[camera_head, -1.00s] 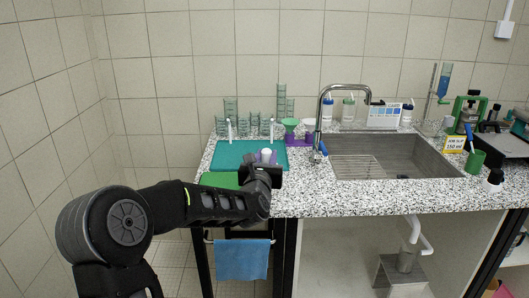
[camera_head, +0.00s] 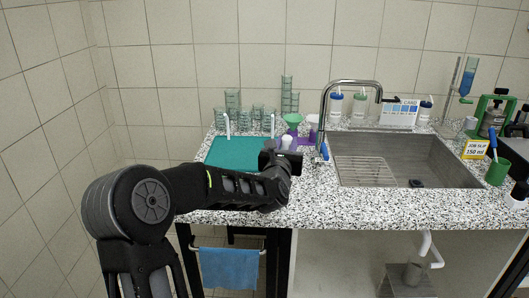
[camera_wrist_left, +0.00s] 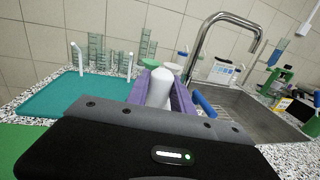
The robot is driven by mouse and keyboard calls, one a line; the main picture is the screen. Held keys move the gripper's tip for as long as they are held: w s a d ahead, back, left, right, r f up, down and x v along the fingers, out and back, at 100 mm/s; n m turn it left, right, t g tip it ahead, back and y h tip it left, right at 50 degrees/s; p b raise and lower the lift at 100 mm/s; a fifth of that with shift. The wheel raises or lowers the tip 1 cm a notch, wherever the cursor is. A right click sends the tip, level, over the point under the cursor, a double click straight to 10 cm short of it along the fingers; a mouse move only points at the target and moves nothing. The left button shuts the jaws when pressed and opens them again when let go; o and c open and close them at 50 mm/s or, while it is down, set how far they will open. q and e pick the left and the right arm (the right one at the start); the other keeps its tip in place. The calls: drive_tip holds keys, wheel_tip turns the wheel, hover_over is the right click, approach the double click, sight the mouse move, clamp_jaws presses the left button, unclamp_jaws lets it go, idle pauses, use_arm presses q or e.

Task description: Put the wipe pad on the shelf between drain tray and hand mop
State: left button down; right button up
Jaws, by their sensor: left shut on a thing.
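My left gripper (camera_head: 285,160) is over the counter, just right of a flat teal tray (camera_head: 226,152). The white top also shows in the head view (camera_head: 287,142). I cannot tell if this is the wipe pad, as its lower part is hidden behind my gripper. The teal tray also shows in the left wrist view (camera_wrist_left: 75,95); I cannot tell if it is the drain tray. I cannot pick out a hand mop. My right gripper is not in view.
A faucet (camera_head: 325,110) and sink (camera_head: 410,155) lie right of my gripper. Glass beakers (camera_head: 245,115) and a green funnel (camera_head: 293,119) stand behind. A blue cloth (camera_head: 228,267) hangs below the counter. The counter front below the sink (camera_head: 390,205) is clear.

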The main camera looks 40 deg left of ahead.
use_arm(q)
drive_tip(key=shift+f, duration=3.15)
drive_tip(key=shift+f+p, duration=0.35)
drive_tip(key=shift+f, duration=1.55)
drive_tip(key=c, duration=1.1)
unclamp_jaws()
drive_tip(key=shift+f, duration=0.1)
drive_tip(key=b+v, duration=0.1)
drive_tip(key=v, duration=1.1)
